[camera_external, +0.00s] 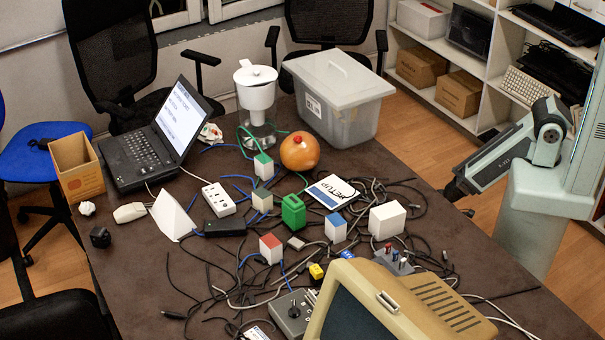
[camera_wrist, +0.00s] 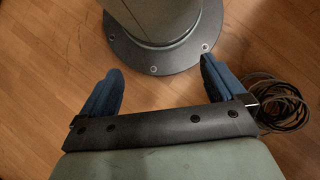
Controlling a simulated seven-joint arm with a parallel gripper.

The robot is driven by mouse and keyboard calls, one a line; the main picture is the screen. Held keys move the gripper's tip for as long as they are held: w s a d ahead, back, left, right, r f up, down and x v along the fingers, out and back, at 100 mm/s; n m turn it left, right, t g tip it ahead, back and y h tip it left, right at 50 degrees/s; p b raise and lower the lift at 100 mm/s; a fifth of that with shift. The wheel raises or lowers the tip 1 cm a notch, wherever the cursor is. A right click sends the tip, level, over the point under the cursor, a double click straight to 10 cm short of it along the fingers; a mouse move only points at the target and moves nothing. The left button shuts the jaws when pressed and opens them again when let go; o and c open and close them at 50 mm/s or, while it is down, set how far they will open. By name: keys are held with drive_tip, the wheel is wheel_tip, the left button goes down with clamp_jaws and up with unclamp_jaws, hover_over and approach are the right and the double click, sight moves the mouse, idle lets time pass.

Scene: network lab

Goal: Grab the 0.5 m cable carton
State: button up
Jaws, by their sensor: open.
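Several small cartons stand among the cables on the table in the external view. They are a white one with a green top (camera_external: 263,167), a white one with a pale olive top (camera_external: 262,201), a white one with a red top (camera_external: 271,249), a white one with a blue top (camera_external: 336,228) and a larger plain white one (camera_external: 387,220). Their lettering is too small to read, so I cannot tell which is the 0.5 m carton. My gripper (camera_wrist: 160,88) is open and empty over the floor near my base, off the table's right side. No carton shows in the wrist view.
Tangled cables cover the middle of the table (camera_external: 505,290). Coiled cable (camera_wrist: 280,103) lies on the floor.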

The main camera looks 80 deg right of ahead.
drive_tip(key=shift+c, duration=0.5)
